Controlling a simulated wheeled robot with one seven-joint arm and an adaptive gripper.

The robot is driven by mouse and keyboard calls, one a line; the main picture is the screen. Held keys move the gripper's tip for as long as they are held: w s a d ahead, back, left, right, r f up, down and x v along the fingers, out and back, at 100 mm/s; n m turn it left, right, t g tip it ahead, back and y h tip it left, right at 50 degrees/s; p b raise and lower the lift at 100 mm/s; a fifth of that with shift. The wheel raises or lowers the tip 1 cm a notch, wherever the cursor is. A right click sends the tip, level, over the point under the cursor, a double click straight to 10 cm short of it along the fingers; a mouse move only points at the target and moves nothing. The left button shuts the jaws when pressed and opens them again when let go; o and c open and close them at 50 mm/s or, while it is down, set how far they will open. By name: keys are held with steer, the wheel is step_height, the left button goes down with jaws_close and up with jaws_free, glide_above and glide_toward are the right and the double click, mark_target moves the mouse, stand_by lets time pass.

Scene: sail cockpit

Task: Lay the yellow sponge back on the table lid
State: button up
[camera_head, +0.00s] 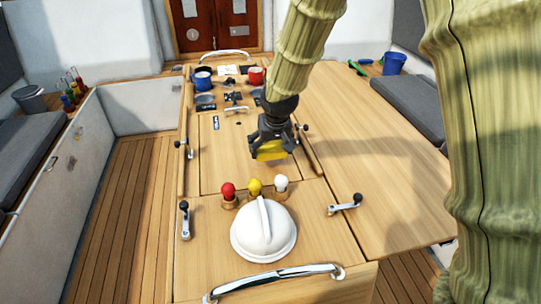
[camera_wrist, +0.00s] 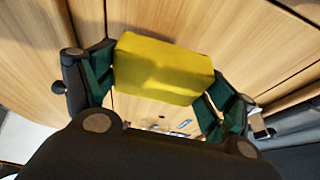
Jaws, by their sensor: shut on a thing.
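The yellow sponge (camera_head: 270,151) is held in my gripper (camera_head: 272,148) above the wooden table lid (camera_head: 212,180), in the middle of the head view. In the wrist view the sponge (camera_wrist: 160,68) is a yellow block between the two green-padded fingers of my gripper (camera_wrist: 158,85), which are shut on its two ends. The table lid lies below it. I cannot tell exactly how far the sponge is above the wood.
A white dome (camera_head: 263,232) stands in front on the table, with a red knob (camera_head: 228,190), a yellow knob (camera_head: 254,187) and a white knob (camera_head: 281,184) behind it. A blue mug (camera_head: 202,80) and a red mug (camera_head: 256,76) stand at the back.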

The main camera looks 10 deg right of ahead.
mark_target(271, 157)
steer(key=shift+f+p, duration=0.35)
steer(key=shift+f, duration=1.65)
steer(key=shift+f, duration=0.15)
steer(key=o, duration=0.7)
steer(key=shift+r, duration=0.2)
steer(key=shift+b+v, duration=1)
steer(key=shift+v, duration=5)
